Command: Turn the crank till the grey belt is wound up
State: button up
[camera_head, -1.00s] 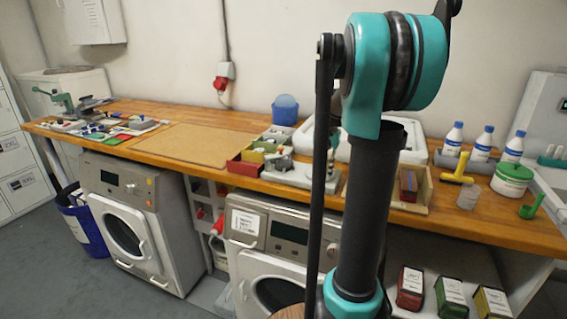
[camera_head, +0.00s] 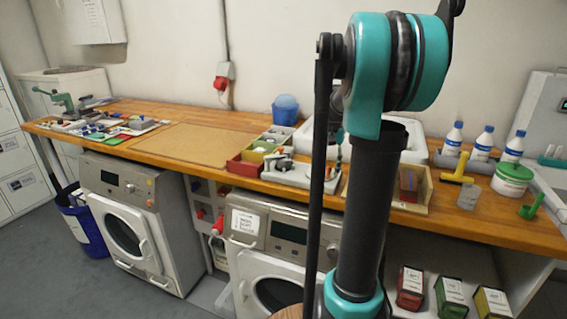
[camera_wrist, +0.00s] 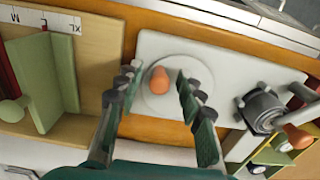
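In the wrist view an orange knob (camera_wrist: 160,80) stands on a pale round disc (camera_wrist: 177,103), on a white baseplate (camera_wrist: 215,58). My gripper (camera_wrist: 156,76) is open, one finger on each side of the knob, with a visible gap on both sides. In the head view the device (camera_head: 292,172) stands on the bench, partly hidden by my arm. I cannot make out the grey belt clearly.
A wooden tray (camera_wrist: 88,60) with a green divider lies left of the plate in the wrist view. Small coloured bins (camera_head: 245,165) stand beside the device in the head view. Bottles (camera_head: 483,143) and a green-lidded tub (camera_head: 512,180) stand right. A cork-coloured board (camera_head: 190,146) lies left.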

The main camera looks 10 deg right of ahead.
jog(key=shift+r, duration=3.4)
jog(key=s+a+f+n+t, duration=0.1)
jog(key=s+a+f+n, duration=0.1)
jog(key=s+a+f, duration=0.2)
jog(key=s+a+f+n+t, duration=0.1)
jog(key=s+a+f, duration=0.4)
jog(key=s+f, duration=0.5)
jog(key=s+a+f+n+t, duration=0.2)
jog(key=s+a+f+n, duration=0.1)
jog(key=s+f, duration=0.3)
notch_tip(320, 180, down, 2)
jog(key=shift+s+a+f+n, duration=0.2)
jog(key=shift+s+a+n, duration=0.2)
jog(key=shift+a, duration=0.5)
jog(key=shift+c, duration=0.5)
